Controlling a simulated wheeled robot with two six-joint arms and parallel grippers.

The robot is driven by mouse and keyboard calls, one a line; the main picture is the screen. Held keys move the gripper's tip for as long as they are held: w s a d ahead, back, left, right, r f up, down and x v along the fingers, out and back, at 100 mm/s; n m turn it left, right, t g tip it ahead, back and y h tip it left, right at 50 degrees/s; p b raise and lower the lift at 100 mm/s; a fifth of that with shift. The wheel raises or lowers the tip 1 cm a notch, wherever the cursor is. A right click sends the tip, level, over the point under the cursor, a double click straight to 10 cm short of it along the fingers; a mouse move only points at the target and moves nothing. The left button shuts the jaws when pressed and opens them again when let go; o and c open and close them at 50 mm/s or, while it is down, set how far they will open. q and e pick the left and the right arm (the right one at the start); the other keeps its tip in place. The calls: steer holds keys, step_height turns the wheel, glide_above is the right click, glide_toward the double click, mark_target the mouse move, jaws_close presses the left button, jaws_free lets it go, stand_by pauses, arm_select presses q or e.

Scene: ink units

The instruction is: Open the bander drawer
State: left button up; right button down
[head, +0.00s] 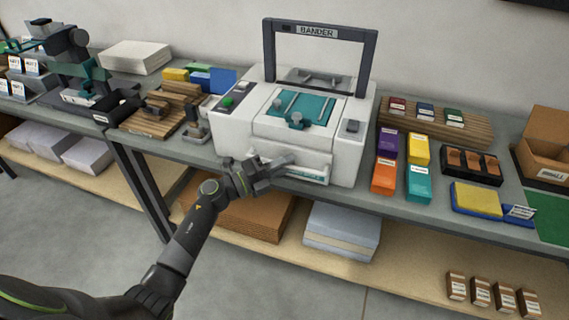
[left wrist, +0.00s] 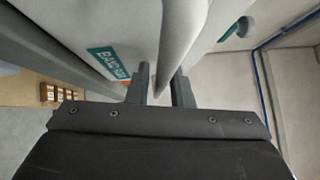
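The bander (head: 235,132) is a white box-shaped machine with a dark arch and a teal top plate, standing on the grey bench. Its drawer (head: 318,166) is low in the front face and looks shut. The drawer's teal label shows in the left wrist view (left wrist: 108,63). My left gripper (head: 272,168) is at the drawer front, and hides part of it. In the left wrist view its two dark fingers (left wrist: 163,88) are apart, with the pale rounded handle bar (left wrist: 182,40) running between them. A narrow gap shows beside the bar. My right gripper is out of view.
Purple, yellow, orange and teal boxes (head: 388,145) stand right of the bander. A wooden block with a stamp-like tool (head: 165,108) is at its left. The floor in front is clear.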

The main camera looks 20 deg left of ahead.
arm_select(q)
steer(key=shift+c, duration=0.3)
jaws_close()
steer(key=shift+s, duration=0.1)
steer(key=s+p, duration=0.5)
steer(key=s, duration=1.1)
steer(key=shift+a, duration=0.3)
steer(key=shift+s, duration=0.1)
steer(key=shift+o, duration=0.3)
jaws_free()
